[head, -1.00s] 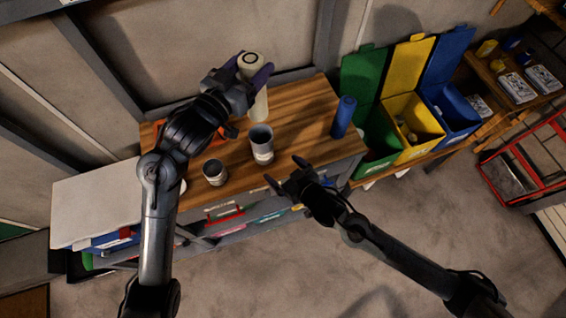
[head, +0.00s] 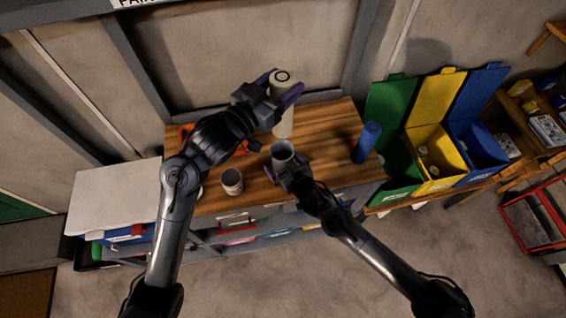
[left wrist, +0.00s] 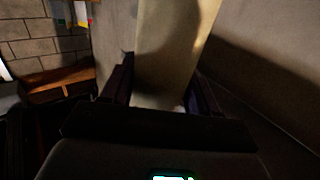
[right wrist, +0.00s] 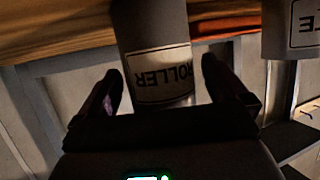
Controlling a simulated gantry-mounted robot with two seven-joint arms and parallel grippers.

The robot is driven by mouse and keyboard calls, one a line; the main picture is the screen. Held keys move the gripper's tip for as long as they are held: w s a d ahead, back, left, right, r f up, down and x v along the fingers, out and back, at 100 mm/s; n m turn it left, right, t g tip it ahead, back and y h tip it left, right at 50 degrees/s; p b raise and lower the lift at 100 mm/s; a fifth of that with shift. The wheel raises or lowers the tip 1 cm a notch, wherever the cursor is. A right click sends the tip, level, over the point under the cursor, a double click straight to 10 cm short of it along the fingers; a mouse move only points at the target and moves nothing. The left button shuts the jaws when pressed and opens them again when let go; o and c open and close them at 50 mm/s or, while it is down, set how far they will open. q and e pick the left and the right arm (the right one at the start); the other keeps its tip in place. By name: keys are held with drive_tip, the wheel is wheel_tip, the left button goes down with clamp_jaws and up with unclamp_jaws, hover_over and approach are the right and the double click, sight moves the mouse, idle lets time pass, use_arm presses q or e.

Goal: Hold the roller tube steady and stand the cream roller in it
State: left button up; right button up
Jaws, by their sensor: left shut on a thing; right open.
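The cream roller (head: 284,122) is upright, with a dark ring on its top end, at the back of the wooden bench. My left gripper (head: 283,88) is shut on its upper part; the roller also fills the middle of the left wrist view (left wrist: 170,50). The grey roller tube (head: 283,153) stands on the bench in front of it, its open top showing. In the right wrist view the tube (right wrist: 160,75) carries a label reading ROLLER. My right gripper (right wrist: 165,85) is open, with a finger on either side of the tube's labelled part. Whether the fingers touch it is unclear.
A smaller labelled grey pot (head: 232,182) stands left of the tube on the bench (head: 325,125). A blue cylinder (head: 367,142) stands at the bench's right end. Green, yellow and blue bins (head: 432,160) stand beyond it. An orange item (head: 186,137) lies behind my left arm.

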sight(275, 130)
drive_tip(key=shift+w+a+f, duration=0.15)
drive_tip(key=shift+w, duration=0.15)
drive_tip(key=c, duration=1)
use_arm(q)
drive_tip(key=shift+f, duration=6.5)
use_arm(e)
drive_tip(key=shift+o, duration=0.2)
use_arm(q)
drive_tip(key=o, duration=1.5)
drive_tip(key=shift+c, duration=0.2)
